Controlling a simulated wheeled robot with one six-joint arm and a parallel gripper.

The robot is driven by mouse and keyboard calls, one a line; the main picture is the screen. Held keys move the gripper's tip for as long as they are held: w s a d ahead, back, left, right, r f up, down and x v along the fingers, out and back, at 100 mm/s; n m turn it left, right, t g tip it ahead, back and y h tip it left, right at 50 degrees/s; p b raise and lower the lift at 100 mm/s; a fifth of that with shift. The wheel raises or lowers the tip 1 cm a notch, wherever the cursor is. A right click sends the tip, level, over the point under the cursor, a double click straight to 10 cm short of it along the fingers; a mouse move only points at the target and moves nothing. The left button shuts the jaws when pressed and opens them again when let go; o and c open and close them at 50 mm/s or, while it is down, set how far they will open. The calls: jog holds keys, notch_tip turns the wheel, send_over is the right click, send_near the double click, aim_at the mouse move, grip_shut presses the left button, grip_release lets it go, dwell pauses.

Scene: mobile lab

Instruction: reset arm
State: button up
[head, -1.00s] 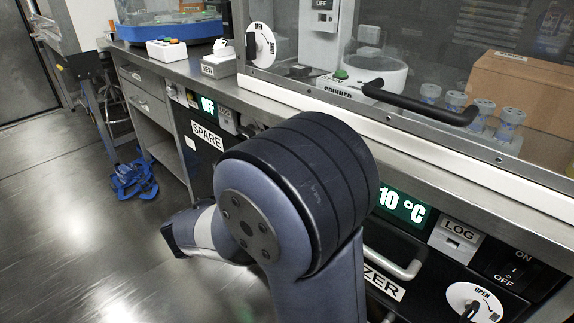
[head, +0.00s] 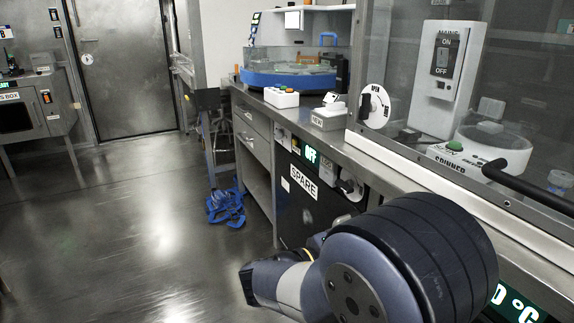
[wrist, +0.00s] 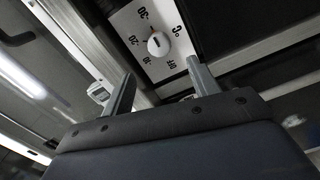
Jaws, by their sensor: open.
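My gripper (wrist: 163,90) shows in the wrist view with its two fingers spread apart and nothing between them. Beyond the fingers is a white dial plate with a round knob (wrist: 158,44) and temperature marks; the fingers appear apart from it. In the head view my arm is folded at the lower right, in front of the bench. My gripper's fingers are hidden in that view.
The steel bench (head: 351,153) runs along the right, with a glass-fronted hood holding a spinner (head: 477,150). A black handle (head: 530,184) juts from the hood. A blue object (head: 226,206) lies on the floor by the drawers. Open floor (head: 130,220) is at left, with a closed door (head: 122,80) behind.

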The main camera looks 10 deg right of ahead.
jog(key=b+x, duration=0.2)
jog(key=x, duration=0.7)
jog(key=p+v, duration=0.3)
jog(key=v, duration=0.8)
jog(key=w+d+n+p, duration=0.3)
jog(key=d+n+p, duration=0.7)
jog(key=n+p, duration=0.6)
jog(key=shift+w+d+n, duration=0.25)
jog(key=shift+n, duration=2.55)
jog(key=shift+f, duration=0.1)
